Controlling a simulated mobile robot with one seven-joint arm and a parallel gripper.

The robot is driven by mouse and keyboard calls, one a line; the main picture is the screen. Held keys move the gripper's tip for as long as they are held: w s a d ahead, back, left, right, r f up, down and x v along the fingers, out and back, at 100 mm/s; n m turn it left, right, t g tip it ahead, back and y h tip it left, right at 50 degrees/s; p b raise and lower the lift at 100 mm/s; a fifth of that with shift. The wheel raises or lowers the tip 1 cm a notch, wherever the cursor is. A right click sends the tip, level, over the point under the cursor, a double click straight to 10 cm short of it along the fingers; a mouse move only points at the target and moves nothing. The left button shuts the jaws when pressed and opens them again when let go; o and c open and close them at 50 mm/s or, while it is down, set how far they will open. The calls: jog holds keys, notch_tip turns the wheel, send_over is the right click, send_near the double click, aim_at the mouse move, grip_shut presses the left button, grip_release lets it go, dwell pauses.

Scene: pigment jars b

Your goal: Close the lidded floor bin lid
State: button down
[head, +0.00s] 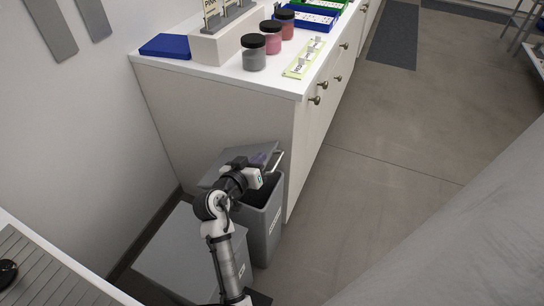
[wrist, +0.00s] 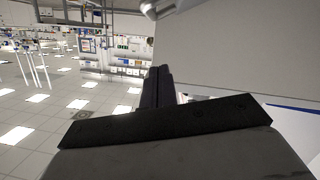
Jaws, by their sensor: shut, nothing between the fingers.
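The floor bin (head: 266,232) is a grey box standing against the end of the counter cabinet. Its grey lid (head: 212,178) is raised at a tilt, and the dark inside of the bin shows below it. My gripper (head: 273,163) is over the bin opening, close to the lid; I cannot tell whether they touch. In the wrist view my dark fingers (wrist: 158,86) are together with nothing between them. My wrist and hand hide part of the lid and bin rim.
A grey flat-topped box (head: 185,255) stands beside the bin, nearer me. The white counter (head: 170,67) holds several jars, a blue item (head: 165,46) and trays. Floor (head: 385,160) right of the cabinet is open. The wrist view looks upside down, with ceiling lights low.

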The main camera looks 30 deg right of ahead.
jog(key=w+d+f+p, duration=0.1)
jog(key=d+f+p, duration=0.1)
jog(key=d+f, duration=0.3)
jog(key=shift+w+d, duration=0.25)
jog(key=s+d+f+m+b, duration=0.1)
jog(key=s+f+b, duration=0.1)
jog(key=f+b, duration=0.5)
jog(key=s+d+f+m+b, duration=0.1)
jog(key=s+d+f+b, duration=0.1)
jog(key=f+b, duration=0.6)
jog(key=shift+s+f+m+t+y, duration=0.3)
jog(key=shift+s+f+t, duration=0.1)
jog(key=shift+f, duration=0.25)
jog(key=shift+f, duration=0.15)
